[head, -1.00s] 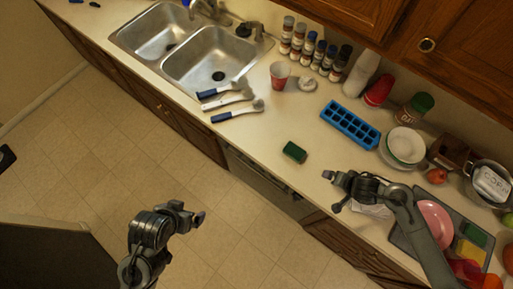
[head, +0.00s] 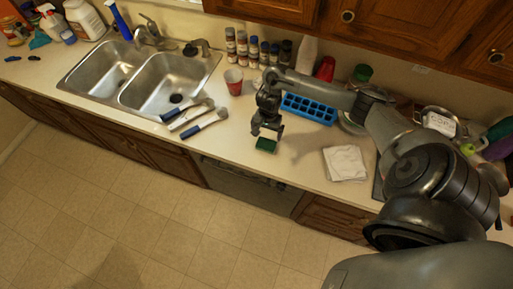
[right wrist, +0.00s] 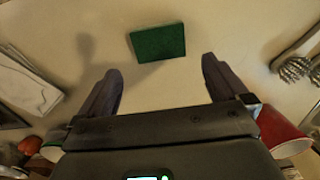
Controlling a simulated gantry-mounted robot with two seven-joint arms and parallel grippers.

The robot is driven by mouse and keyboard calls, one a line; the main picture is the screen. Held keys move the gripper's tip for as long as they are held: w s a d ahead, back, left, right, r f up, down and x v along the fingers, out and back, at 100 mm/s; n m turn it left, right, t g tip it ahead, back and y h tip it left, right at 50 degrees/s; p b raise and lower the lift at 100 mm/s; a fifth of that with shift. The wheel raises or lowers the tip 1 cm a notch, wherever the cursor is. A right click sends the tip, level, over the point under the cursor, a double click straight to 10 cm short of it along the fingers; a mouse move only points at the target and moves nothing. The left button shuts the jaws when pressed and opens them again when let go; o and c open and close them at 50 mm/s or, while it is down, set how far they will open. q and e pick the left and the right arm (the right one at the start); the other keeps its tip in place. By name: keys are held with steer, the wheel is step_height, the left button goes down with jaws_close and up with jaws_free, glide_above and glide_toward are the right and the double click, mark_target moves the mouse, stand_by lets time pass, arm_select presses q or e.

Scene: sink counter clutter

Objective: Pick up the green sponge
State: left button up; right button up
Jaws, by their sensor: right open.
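The green sponge (head: 266,145) lies flat on the counter, in front of the blue ice cube tray. My right gripper (head: 267,130) is just above and behind it in the head view, pointing down. In the right wrist view the sponge (right wrist: 157,42) lies on the counter beyond the two fingertips, roughly centred between them. The right gripper (right wrist: 160,80) is open with nothing between its fingers. My left gripper is not in view.
The blue ice cube tray (head: 309,108) and red cup (head: 233,82) stand near the right gripper. A folded white cloth (head: 345,163) lies to the right. The counter around the sponge is clear.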

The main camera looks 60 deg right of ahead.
steer(key=b, duration=0.2)
glide_above(266, 143)
step_height(266, 143, down, 4)
steer(key=shift+s+a+f, duration=0.1)
steer(key=shift+s+f, duration=0.05)
steer(key=shift+f, duration=2.7)
steer(key=c, duration=0.7)
steer(key=shift+c, duration=0.2)
steer(key=shift+r, duration=0.15)
